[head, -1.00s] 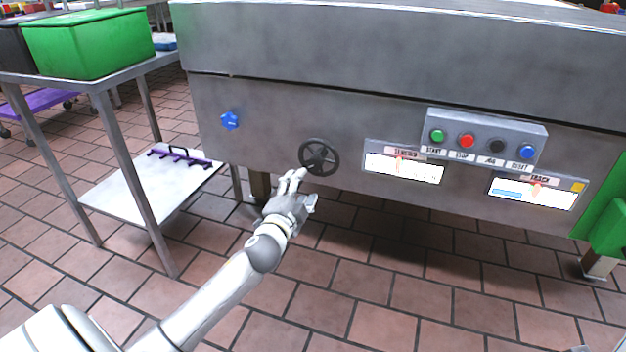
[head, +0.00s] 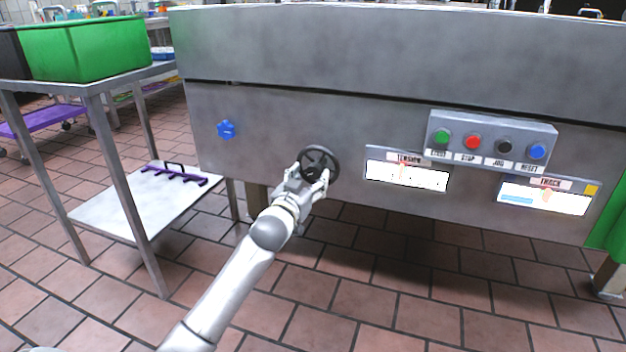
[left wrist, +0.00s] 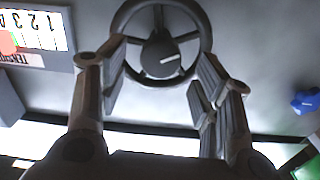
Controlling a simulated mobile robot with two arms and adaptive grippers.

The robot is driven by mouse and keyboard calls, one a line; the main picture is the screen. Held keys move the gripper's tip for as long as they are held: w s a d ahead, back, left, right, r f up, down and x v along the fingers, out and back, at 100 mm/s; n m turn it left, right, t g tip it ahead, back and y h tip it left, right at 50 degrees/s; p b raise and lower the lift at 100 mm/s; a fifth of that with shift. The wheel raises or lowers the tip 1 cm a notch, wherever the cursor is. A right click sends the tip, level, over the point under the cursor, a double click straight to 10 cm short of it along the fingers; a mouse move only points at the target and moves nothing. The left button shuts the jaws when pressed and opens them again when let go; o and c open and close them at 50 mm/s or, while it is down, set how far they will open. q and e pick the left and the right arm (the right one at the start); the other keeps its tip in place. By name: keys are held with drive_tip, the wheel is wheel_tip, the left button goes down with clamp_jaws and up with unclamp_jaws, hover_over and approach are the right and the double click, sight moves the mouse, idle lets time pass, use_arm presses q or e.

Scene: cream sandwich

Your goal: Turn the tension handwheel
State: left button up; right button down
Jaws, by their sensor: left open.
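The tension handwheel (head: 319,163) is a dark spoked wheel on the grey machine front, left of the TENSION gauge (head: 407,174). It also shows in the left wrist view (left wrist: 203,24), at the top, with a round hub and a pale mark on it. My left gripper (head: 309,176) is at the wheel's lower side in the head view. In the left wrist view its fingers (left wrist: 160,78) are open, spread to either side of the hub, with the tips near or over the lower rim. I cannot tell whether they touch it. My right gripper is not in view.
A panel (head: 491,138) with green, red, black and blue buttons sits right of the wheel, above a TRACK gauge (head: 545,197). A blue knob (head: 227,129) is at the left. A steel table (head: 107,84) with a green bin (head: 88,50) stands at far left.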

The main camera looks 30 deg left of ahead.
sight(313, 172)
use_arm(q)
drive_tip(key=shift+b+x, duration=0.5)
drive_tip(key=shift+x, duration=1.15)
drive_tip(key=shift+c, duration=0.2)
drive_tip(key=c, duration=1)
